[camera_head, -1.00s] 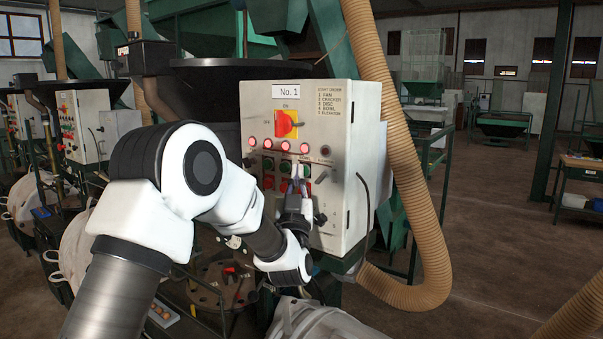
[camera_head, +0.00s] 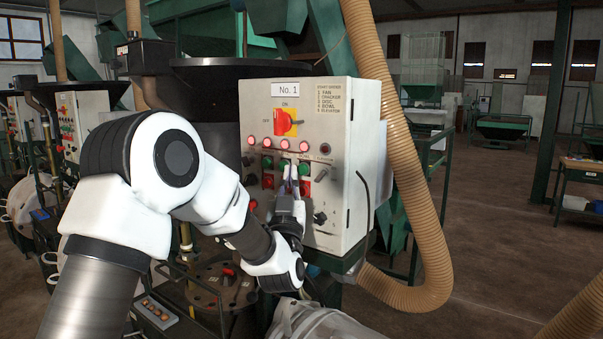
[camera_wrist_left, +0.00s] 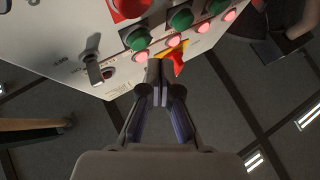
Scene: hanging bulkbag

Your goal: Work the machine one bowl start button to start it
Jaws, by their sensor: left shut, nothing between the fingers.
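The machine one control panel (camera_head: 335,215) is a pale box labelled No. 1. The bowl start button (camera_head: 304,169) is green, fourth in its row, under a lit red lamp (camera_head: 303,146). In the left wrist view this button (camera_wrist_left: 138,40) is the green one nearest the selector switch. My left gripper (camera_head: 290,172) is shut and empty, its tips in front of the panel near the bowl and disc columns. The left wrist view shows its tips (camera_wrist_left: 160,68) beside the bowl lamp (camera_wrist_left: 141,56); I cannot tell whether they touch. My right gripper is not in view.
Red buttons (camera_head: 305,188) sit below the green ones. A red and yellow main switch (camera_head: 286,123) is above. The elevator lamp (camera_head: 326,149) is dark. A ribbed tan hose (camera_head: 405,170) hangs right of the panel. Open floor (camera_head: 500,240) lies further right.

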